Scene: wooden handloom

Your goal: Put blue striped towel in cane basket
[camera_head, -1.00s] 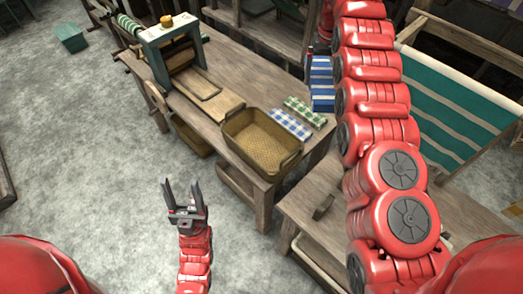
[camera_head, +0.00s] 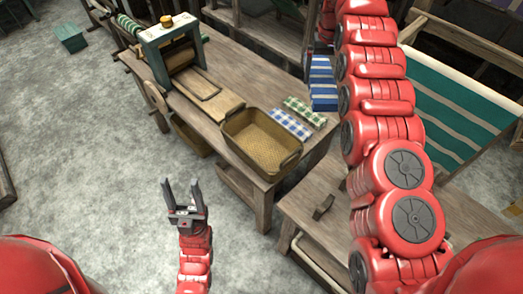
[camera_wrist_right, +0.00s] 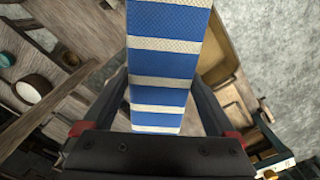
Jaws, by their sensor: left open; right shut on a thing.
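The blue and white striped towel (camera_head: 322,92) is at the back right of the wooden table, beside my right arm. In the right wrist view the towel (camera_wrist_right: 160,60) lies between the two fingers of my right gripper (camera_wrist_right: 165,100), which is shut on it. In the head view that gripper is mostly hidden behind its own arm. I cannot tell whether the towel touches the table. The cane basket (camera_head: 232,134) stands empty at the table's front corner, left of and nearer than the towel. My left gripper (camera_head: 185,196) is open and empty, in front of the table.
A blue checked cloth (camera_head: 289,123) and a green checked cloth (camera_head: 304,111) lie between basket and towel. A green-framed roller press (camera_head: 171,55) stands at the table's back left. A lower wooden bench (camera_head: 310,215) is at the right, beside striped green fabric (camera_head: 450,105).

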